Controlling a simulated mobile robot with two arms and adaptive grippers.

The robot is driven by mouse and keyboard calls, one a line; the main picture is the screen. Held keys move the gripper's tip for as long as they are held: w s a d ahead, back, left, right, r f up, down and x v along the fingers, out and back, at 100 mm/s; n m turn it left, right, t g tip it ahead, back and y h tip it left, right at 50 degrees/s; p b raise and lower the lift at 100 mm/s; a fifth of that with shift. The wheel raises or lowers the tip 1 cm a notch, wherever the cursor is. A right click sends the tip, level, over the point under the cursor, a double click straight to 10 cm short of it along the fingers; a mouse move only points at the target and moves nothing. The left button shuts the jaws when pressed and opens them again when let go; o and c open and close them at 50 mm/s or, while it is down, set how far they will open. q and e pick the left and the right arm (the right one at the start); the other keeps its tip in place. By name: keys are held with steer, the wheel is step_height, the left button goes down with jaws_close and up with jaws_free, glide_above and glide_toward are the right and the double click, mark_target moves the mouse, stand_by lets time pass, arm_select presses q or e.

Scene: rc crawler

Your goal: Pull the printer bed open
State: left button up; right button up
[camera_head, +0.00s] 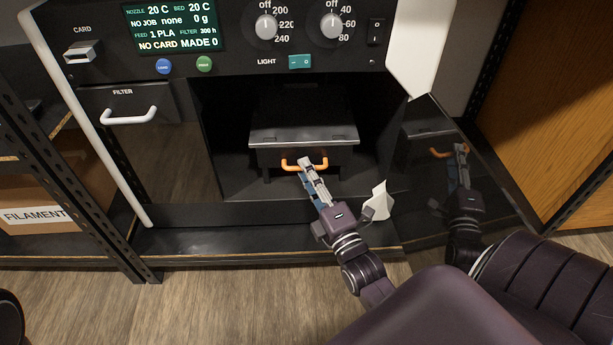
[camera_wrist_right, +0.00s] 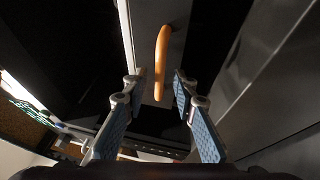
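The printer bed (camera_head: 303,133) is a dark grey plate inside the open printer chamber, with an orange handle (camera_head: 320,163) on its front. My right gripper (camera_head: 304,165) is at the handle, reaching in from the front. In the right wrist view the orange handle (camera_wrist_right: 161,62) stands upright between and ahead of my two blue-padded fingers (camera_wrist_right: 157,88). The fingers are apart, with a gap on both sides of the handle. Whether they touch it from the front is not clear. My left gripper is not in view.
The open door (camera_head: 438,185) on the right mirrors my right arm. A small white object (camera_head: 378,203) sits beside my right wrist. A filter drawer with a white handle (camera_head: 129,116) is left of the chamber. The control panel (camera_head: 229,38) is above, a filament box (camera_head: 38,216) at left.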

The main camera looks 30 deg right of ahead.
steer(key=shift+w+r, duration=0.1)
steer(key=shift+w, duration=0.1)
steer(key=shift+c, duration=0.2)
jaws_close()
